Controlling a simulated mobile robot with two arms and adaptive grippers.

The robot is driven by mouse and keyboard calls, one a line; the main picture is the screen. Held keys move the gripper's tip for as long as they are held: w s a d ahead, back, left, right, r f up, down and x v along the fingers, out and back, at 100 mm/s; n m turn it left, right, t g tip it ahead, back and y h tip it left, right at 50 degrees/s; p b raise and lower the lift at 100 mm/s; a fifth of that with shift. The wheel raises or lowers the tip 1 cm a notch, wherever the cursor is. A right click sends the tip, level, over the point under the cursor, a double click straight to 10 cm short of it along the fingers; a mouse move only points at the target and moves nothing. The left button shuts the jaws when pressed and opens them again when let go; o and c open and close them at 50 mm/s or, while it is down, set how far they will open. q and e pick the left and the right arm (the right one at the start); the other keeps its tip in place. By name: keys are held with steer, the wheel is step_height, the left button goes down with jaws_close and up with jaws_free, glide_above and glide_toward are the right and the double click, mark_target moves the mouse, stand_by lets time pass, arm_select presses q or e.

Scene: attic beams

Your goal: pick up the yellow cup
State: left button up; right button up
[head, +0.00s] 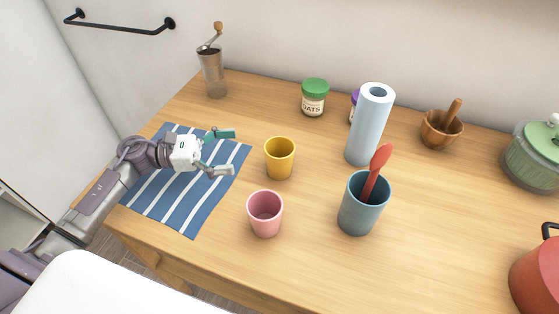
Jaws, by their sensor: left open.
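The yellow cup (280,161) stands upright on the wooden table, near the middle of the head view. My left gripper (229,153) comes in from the left above the blue striped cloth. It is open and empty, with its fingers pointing right toward the yellow cup. A gap separates the fingertips from the cup. My right gripper does not show.
A pink cup (265,216) stands just in front of the yellow cup. A blue-grey holder (359,213) with a red utensil (376,170) and a paper roll (369,128) stand to the right. An oats jar (313,101) and a grinder (213,73) stand behind.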

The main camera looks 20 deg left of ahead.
arm_select(q)
steer(key=p, duration=0.1)
glide_toward(293, 150)
steer(key=shift+w+d+r, duration=0.15)
steer(key=shift+w+d, duration=0.45)
steer(key=shift+w, duration=0.1)
steer(key=p+x, duration=0.3)
steer(key=x, duration=0.2)
steer(key=shift+s, duration=0.15)
steer(key=shift+d+f, duration=0.3)
steer(key=shift+f, duration=0.05)
steer(key=shift+c, duration=0.2)
steer(key=c, duration=0.5)
steer(key=shift+a, duration=0.1)
steer(key=c, duration=0.8)
